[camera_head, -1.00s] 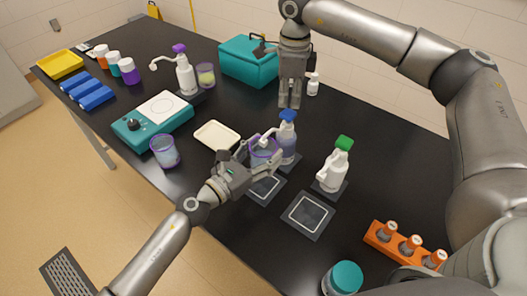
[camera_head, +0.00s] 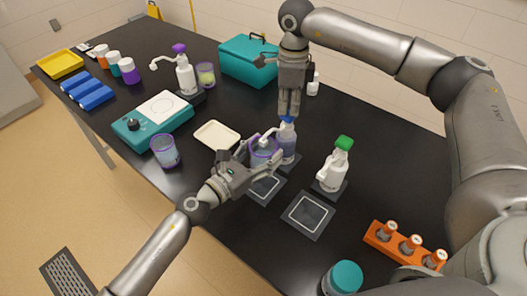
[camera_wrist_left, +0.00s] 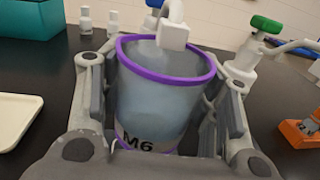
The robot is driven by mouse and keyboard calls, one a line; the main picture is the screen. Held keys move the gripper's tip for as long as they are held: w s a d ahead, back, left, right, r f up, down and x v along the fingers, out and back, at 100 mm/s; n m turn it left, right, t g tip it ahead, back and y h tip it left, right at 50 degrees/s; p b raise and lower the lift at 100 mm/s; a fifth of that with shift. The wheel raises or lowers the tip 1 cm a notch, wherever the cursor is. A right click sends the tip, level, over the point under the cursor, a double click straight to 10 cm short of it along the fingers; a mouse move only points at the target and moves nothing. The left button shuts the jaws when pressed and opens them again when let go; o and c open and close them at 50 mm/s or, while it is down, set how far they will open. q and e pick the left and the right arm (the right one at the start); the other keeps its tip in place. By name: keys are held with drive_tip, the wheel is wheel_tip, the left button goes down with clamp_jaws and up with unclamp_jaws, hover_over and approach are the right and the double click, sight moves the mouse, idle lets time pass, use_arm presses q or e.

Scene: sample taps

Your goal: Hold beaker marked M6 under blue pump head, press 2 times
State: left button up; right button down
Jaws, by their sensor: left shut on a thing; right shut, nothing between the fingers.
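The beaker marked M6 (camera_wrist_left: 158,95) has a purple rim and looks bluish in the left wrist view. My left gripper (camera_head: 260,160) is shut on it, with fingers on both sides. The beaker's rim also shows in the head view (camera_head: 264,143). The white spout (camera_wrist_left: 173,32) of the blue-headed pump bottle (camera_head: 286,145) hangs over the beaker's opening. My right gripper (camera_head: 288,112) is shut and empty, pointing down at the blue pump head (camera_head: 287,120). Its fingertips hide the top of the head; I cannot tell whether they touch it.
A green-capped white bottle (camera_head: 333,170) stands to the right. An empty square pad (camera_head: 309,215) lies in front. An orange rack (camera_head: 400,246) is at the right. A white tray (camera_head: 217,136) and another purple-rimmed beaker (camera_head: 165,151) are at the left.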

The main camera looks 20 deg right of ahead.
drive_tip(key=shift+f, duration=0.25)
drive_tip(key=shift+r, duration=1.5)
drive_tip(key=shift+f, duration=0.3)
drive_tip(key=shift+f, duration=0.7)
